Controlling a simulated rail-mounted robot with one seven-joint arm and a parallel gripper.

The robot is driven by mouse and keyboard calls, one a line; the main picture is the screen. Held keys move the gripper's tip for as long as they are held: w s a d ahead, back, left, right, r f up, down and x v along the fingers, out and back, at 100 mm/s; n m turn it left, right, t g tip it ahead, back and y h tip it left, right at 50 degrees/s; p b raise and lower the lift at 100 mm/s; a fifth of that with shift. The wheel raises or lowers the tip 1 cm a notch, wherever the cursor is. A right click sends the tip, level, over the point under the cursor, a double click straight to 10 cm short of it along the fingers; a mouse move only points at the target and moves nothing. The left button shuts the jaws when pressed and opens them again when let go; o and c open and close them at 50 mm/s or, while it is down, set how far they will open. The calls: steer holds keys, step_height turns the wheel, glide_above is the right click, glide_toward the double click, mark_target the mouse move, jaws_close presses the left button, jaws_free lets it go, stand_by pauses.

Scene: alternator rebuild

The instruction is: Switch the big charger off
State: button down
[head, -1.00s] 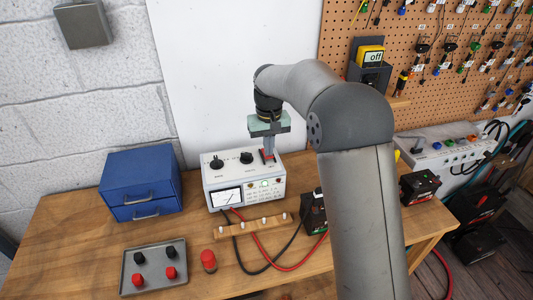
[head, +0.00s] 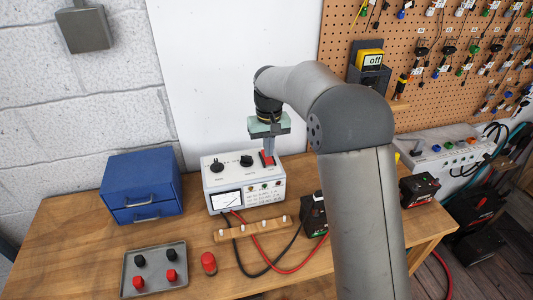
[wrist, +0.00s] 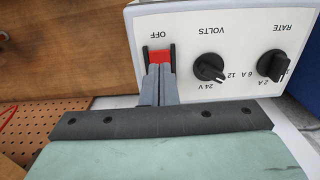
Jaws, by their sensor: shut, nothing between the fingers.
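The white charger (head: 243,178) stands on the wooden bench, with a needle meter (head: 226,199) and small front terminals. Its red rocker switch (head: 267,159) is on the top panel at the right. In the wrist view the red rocker (wrist: 158,60) sits in a black frame beside the word OFF, near the VOLTS knob (wrist: 208,67) and the RATE knob (wrist: 272,65). My gripper (head: 269,153) is shut and empty, pointing down over the switch. Its fingertips (wrist: 159,68) are at the rocker and hide part of it; I cannot tell whether they touch. No bright green lamp shows on the charger front.
A blue drawer box (head: 141,185) stands left of the charger. In front are a wooden strip (head: 250,229), red and black cables, a red cylinder (head: 208,263) and a grey tray (head: 128,281). A black battery (head: 313,214) is at the right.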

mark_target(269, 160)
step_height(269, 160, up, 6)
steer(key=p, duration=0.3)
steer(key=shift+f+p, duration=0.25)
steer(key=shift+p, duration=0.1)
steer(key=s+d+r+m+b, duration=0.1)
steer(key=s+d+r, duration=0.1)
steer(key=s+d, duration=0.5)
steer(key=s+d+r+m, duration=0.1)
steer(key=s+d+r, duration=0.1)
steer(key=s+d, duration=0.5)
steer(key=s+d+f+m, duration=0.1)
steer(key=s+f, duration=0.2)
steer(key=s, duration=0.7)
steer(key=s+d+f+t+b, duration=0.1)
steer(key=s+d+f, duration=0.1)
steer(key=s, duration=0.8)
steer(key=shift+s+d+f+m, duration=0.3)
steer(key=shift+f+m, duration=0.1)
steer(key=shift+f, duration=0.15)
steer(key=shift+a, duration=0.1)
